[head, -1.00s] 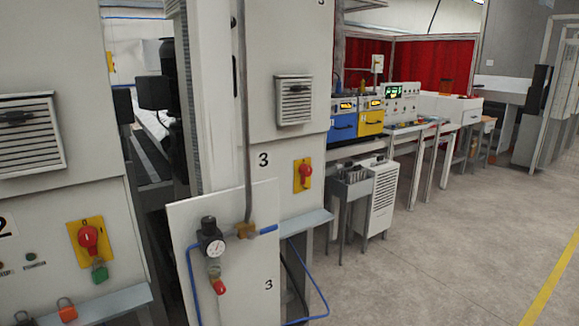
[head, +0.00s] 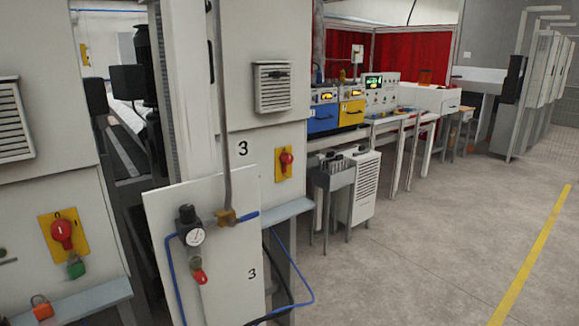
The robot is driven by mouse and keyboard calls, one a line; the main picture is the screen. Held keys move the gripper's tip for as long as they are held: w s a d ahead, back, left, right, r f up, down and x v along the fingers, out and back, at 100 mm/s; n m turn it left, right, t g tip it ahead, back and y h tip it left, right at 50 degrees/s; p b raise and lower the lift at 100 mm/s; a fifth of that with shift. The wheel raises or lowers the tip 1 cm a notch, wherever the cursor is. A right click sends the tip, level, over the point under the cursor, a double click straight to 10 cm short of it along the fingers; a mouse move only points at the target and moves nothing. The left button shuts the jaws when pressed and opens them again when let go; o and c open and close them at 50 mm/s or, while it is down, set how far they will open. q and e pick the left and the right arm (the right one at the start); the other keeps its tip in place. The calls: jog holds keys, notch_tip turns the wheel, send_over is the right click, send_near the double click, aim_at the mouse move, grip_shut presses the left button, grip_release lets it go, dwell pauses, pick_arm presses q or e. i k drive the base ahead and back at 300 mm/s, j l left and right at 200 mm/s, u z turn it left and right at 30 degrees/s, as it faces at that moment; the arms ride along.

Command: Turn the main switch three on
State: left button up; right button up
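The main switch three (head: 286,160) is a red rotary knob on a yellow plate. Neither of my grippers shows in the view.
A white panel (head: 222,270) with a pressure gauge (head: 195,237), a red-handled valve (head: 198,276) and blue hoses stands in front of the cabinet. A grey ledge (head: 285,212) juts out below the switch. An orange padlock (head: 41,308) lies at lower left. Open floor (head: 430,230) spreads to the right.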

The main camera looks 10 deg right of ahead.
aim_at(286, 158)
jog(key=i+l+u, duration=0.25)
jog(key=i+l, duration=0.15)
jog(key=l, duration=0.25)
jog(key=i+l+u, duration=0.1)
jog(key=l, duration=0.3)
jog(key=i+l+u, duration=0.1)
jog(key=i+l, duration=0.2)
